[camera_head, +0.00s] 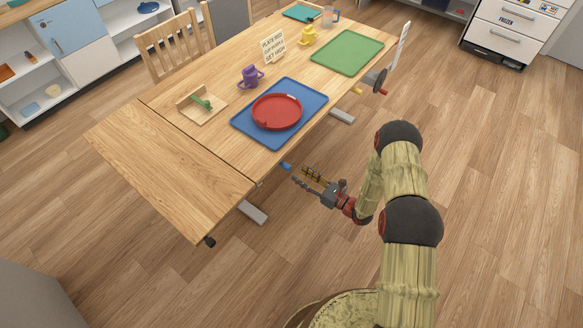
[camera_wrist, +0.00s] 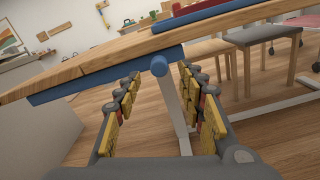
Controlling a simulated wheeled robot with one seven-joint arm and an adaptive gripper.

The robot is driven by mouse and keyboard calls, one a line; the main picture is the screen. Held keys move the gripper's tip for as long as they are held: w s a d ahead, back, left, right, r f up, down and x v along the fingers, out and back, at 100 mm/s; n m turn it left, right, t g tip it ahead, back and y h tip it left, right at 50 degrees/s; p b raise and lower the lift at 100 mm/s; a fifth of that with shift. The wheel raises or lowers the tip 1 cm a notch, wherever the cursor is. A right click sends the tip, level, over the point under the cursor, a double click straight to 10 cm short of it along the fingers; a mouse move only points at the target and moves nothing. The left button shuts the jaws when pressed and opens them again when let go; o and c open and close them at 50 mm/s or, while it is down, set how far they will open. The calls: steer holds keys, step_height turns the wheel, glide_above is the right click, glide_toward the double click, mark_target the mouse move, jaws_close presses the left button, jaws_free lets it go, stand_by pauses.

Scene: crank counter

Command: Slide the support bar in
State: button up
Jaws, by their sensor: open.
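A blue support bar (camera_head: 286,166) pokes out from under the near long edge of the wooden table (camera_head: 215,185). In the wrist view its round blue end (camera_wrist: 159,66) faces me just below the tabletop edge. My gripper (camera_head: 300,177) is open and empty, just to the right of the bar end and pointing toward it. In the wrist view the yellow-padded fingers of my gripper (camera_wrist: 163,76) stand apart on either side of the view, with the bar end between and beyond their tips. I cannot tell whether they touch it. The rest of the bar is hidden under the table.
A red plate (camera_head: 277,111) sits on a blue mat (camera_head: 310,128). A purple cup (camera_head: 250,77), a yellow cup (camera_head: 309,36), a sign (camera_head: 273,47) and a green mat (camera_head: 347,53) also stand on the table. The floor to the right is clear.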

mark_target(290, 169)
steer(key=b+x, duration=0.1)
steer(key=x, duration=0.5)
steer(key=shift+w+a, duration=0.1)
steer(key=shift+a, duration=0.15)
steer(key=shift+c, duration=0.9)
steer(key=c, duration=0.7)
jaws_close()
